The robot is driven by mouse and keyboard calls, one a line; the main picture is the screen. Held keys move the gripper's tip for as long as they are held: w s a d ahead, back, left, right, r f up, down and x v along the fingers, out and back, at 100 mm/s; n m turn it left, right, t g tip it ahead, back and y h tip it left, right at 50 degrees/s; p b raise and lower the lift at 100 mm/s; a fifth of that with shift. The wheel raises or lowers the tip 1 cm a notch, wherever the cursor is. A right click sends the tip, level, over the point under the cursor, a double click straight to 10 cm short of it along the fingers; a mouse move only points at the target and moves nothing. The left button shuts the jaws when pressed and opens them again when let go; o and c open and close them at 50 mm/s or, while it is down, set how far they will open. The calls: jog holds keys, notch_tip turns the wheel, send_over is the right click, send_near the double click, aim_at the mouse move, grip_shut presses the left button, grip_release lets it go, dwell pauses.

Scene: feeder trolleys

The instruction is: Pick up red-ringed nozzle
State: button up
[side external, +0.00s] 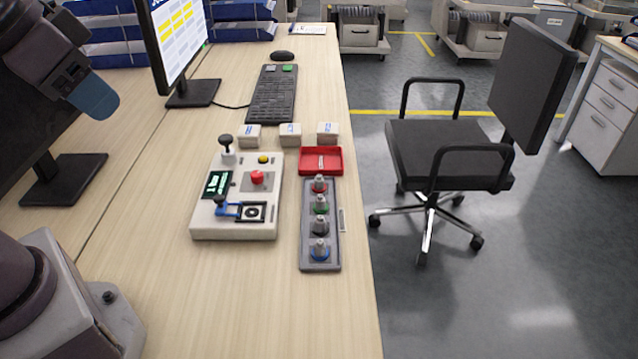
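The red-ringed nozzle (319,184) stands upright in the grey nozzle rack (306,262), at the far end of its row. A green-ringed nozzle (321,204), a dark-ringed nozzle (320,226) and a blue-ringed nozzle (320,250) stand in the same row, closer to the camera. Part of my arm shows at the upper left, well away from the rack.
A control box (234,228) with levers and a red button stands left of the rack. Three small white boxes (290,134) sit behind it. A keyboard (272,95), mouse (283,56) and monitor (180,45) are farther back. The desk's right edge runs close beside the rack; its front is clear.

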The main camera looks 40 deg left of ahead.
jog(key=w+d+f+g, duration=0.1)
jog(key=w+f+g, duration=0.1)
jog(key=w+f, duration=0.1)
jog(key=n+g+y, duration=0.1)
jog(key=n+y, duration=0.3)
jog(key=n, duration=0.7)
send_near(319, 176)
jog(key=x, duration=0.5)
jog(key=shift+w+a+r, duration=0.1)
jog(key=shift+w+a, duration=0.05)
jog(key=shift+w, duration=0.2)
jog(key=shift+s+x, duration=0.15)
jog(key=shift+x, duration=1.2)
jog(key=shift+s+x, duration=0.15)
jog(key=shift+x, duration=1.25)
